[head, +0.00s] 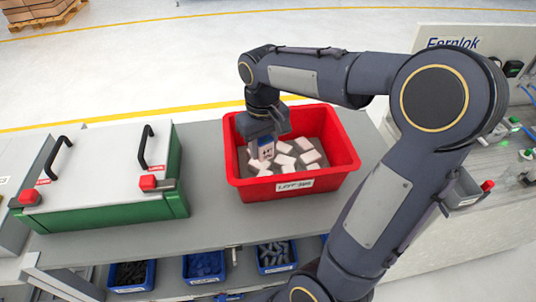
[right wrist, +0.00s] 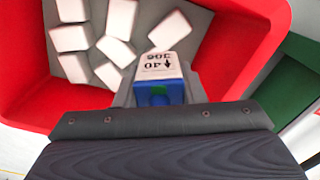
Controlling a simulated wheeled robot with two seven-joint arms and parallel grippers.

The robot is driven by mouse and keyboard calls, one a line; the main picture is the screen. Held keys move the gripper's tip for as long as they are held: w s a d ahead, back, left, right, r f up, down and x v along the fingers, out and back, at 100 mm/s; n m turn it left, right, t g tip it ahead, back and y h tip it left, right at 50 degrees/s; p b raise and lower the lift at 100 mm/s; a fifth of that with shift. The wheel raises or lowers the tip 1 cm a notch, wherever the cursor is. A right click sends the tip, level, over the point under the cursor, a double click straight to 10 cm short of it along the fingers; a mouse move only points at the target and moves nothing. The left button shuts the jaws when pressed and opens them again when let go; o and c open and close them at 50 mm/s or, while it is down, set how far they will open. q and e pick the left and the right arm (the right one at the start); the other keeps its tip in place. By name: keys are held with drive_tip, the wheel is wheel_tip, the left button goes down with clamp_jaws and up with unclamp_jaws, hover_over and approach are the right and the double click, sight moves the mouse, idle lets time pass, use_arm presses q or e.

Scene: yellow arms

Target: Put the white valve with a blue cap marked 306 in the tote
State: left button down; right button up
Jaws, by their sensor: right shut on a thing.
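The white valve with a blue cap (right wrist: 162,85) is in my right gripper (head: 264,143), and the upside-down marking 306 and 40 shows on its white side in the right wrist view. My right gripper is shut on the valve (head: 266,149) and holds it over the inside of the red tote (head: 300,187). In the right wrist view the red tote (right wrist: 225,50) surrounds the valve on several sides. I cannot tell whether the valve touches anything below. My left gripper is not in view.
Several white blocks (head: 310,156) lie on the tote's floor. A green box with a grey lid (head: 105,170) stands left of the tote on the grey table (head: 215,215). Several blue bins (head: 203,266) sit below the table's front edge.

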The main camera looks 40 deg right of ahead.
sight(268, 157)
drive_tip(key=f, duration=0.2)
drive_tip(key=d+f, duration=0.1)
drive_tip(key=shift+s+d+f, duration=0.1)
drive_tip(key=shift+s+f, duration=0.15)
drive_tip(key=shift+f, duration=0.1)
drive_tip(key=shift+w+f, duration=0.1)
drive_tip(key=shift+f, duration=0.25)
drive_tip(key=shift+f, duration=0.1)
drive_tip(key=o, duration=1)
wheel_tip(268, 157, up, 12)
drive_tip(key=shift+r, duration=0.15)
